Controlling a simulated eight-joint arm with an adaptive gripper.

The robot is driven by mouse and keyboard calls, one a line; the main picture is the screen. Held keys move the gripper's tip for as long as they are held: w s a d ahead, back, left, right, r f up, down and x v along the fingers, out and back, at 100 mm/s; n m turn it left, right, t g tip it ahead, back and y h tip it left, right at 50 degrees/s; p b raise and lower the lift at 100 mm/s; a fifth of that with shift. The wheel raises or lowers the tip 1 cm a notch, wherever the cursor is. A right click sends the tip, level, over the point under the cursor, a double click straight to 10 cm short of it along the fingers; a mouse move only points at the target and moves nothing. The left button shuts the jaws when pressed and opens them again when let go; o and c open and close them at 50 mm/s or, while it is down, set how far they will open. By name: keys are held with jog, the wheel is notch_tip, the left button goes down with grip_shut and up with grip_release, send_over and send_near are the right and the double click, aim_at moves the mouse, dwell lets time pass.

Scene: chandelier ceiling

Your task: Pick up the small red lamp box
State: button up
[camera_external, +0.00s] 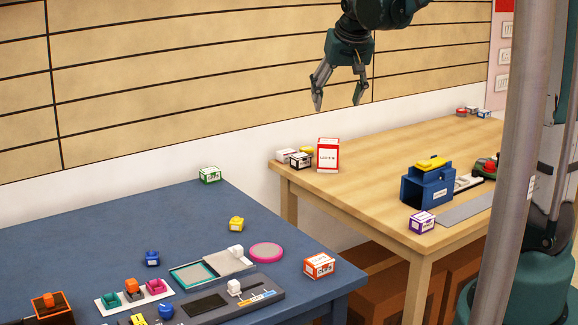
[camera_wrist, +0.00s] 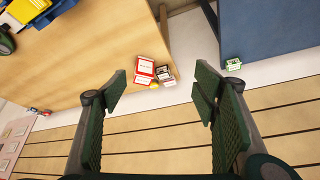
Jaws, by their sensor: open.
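Several red boxes show, and I cannot tell for sure which is the small red lamp box. A red-and-white box (camera_external: 328,155) stands upright at the wooden table's near left corner; it also shows in the wrist view (camera_wrist: 145,67). An orange-red and white box (camera_external: 319,266) sits near the blue table's right corner. A tiny red box (camera_external: 461,111) lies at the wooden table's far end. My gripper (camera_external: 338,101) is open and empty, high in front of the wall. In the wrist view its fingers (camera_wrist: 161,95) are wide apart with nothing between them.
White, black and yellow boxes (camera_external: 300,159) crowd beside the upright red-and-white box. A blue bin (camera_external: 428,184) and a purple box (camera_external: 421,222) stand on the wooden table (camera_external: 370,170). The blue table (camera_external: 110,235) holds several small items. A grey post (camera_external: 519,150) stands at right.

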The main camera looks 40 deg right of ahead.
jog(key=w+d+f+m+p, duration=0.1)
jog(key=w+d+f, duration=0.25)
jog(key=w, duration=0.25)
jog(key=w+d+f+m+p, duration=0.1)
jog(key=w+d+f+p, duration=0.1)
jog(key=w+d, duration=0.3)
jog(key=m+g+h+p, duration=0.1)
jog(key=m+g+p, duration=0.1)
send_near(329, 141)
jog(key=f, duration=0.1)
jog(key=shift+x, duration=0.8)
jog(key=shift+x, duration=1.3)
jog(key=shift+x, duration=2.6)
jog(key=shift+w, duration=0.15)
jog(key=shift+r, duration=0.1)
